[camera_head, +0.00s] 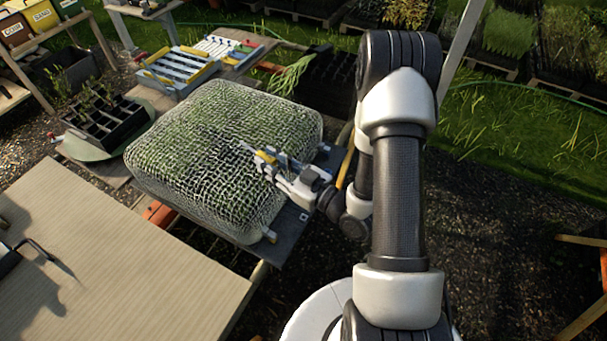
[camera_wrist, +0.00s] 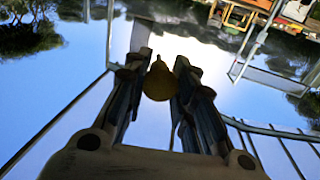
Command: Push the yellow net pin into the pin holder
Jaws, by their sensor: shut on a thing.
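My gripper (camera_head: 266,157) is over the right part of the net-covered block of plants (camera_head: 190,140) in the head view. In the wrist view its two fingers (camera_wrist: 160,70) are shut on the yellow net pin (camera_wrist: 158,84), whose rounded yellow body shows between them. Small pale fittings sit at the block's near corner (camera_head: 270,235) and right corner (camera_head: 325,148); I cannot tell whether either is the pin holder. The wrist view looks up at sky and frame bars and shows no holder.
A wooden table (camera_head: 120,250) with a dark tool (camera_head: 45,260) lies at the lower left. A black pot tray (camera_head: 105,125) stands left of the block. Blue and white trays (camera_head: 180,70) lie behind it.

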